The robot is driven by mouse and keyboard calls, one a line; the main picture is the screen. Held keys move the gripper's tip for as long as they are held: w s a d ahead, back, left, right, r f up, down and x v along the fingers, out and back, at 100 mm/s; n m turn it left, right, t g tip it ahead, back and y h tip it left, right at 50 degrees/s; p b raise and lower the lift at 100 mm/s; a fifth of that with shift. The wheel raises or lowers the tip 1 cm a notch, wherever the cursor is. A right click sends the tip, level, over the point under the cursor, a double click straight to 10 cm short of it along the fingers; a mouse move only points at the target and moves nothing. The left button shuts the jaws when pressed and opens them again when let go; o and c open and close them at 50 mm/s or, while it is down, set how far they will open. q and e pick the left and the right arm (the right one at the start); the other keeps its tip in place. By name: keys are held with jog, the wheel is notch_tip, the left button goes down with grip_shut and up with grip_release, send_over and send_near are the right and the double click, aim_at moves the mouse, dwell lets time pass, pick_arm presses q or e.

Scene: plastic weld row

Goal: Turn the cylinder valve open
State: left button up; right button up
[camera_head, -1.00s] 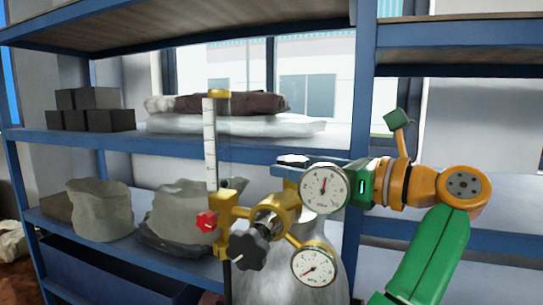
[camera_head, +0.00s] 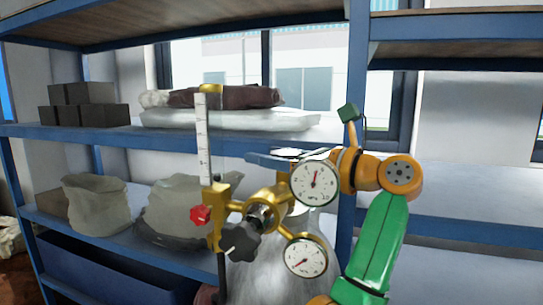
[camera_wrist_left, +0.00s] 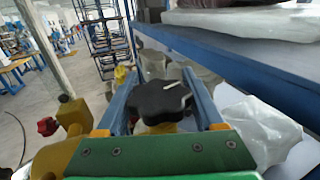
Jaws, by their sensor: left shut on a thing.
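The cylinder valve's black lobed handwheel (camera_wrist_left: 158,100), with a white mark on top, sits between the two blue fingers of my left gripper (camera_wrist_left: 163,84) in the left wrist view. My left gripper (camera_head: 278,160) is shut on it. In the head view its blue fingers show behind the upper gauge (camera_head: 315,183), which hides much of the grip. The grey cylinder (camera_head: 285,265) stands below. The brass regulator (camera_head: 262,207) carries two round gauges, a separate black knob (camera_head: 240,242), a red knob (camera_head: 201,215) and an upright flow tube (camera_head: 204,135). My right gripper is out of view.
Blue shelving (camera_head: 300,148) stands close behind the cylinder, with dark blocks (camera_head: 90,105), folded cloth (camera_head: 225,97) and pale sacks (camera_head: 97,203). The lower gauge (camera_head: 305,257) is near my green and orange arm. The shelves at right look empty.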

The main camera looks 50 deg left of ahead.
pick_arm(q)
jog(key=shift+s+n+g, duration=0.15)
jog(key=shift+n+g, duration=0.55)
jog(key=shift+g, duration=0.4)
jog(key=o, duration=1.4)
jog(key=shift+d, duration=0.1)
jog(key=shift+c, duration=0.2)
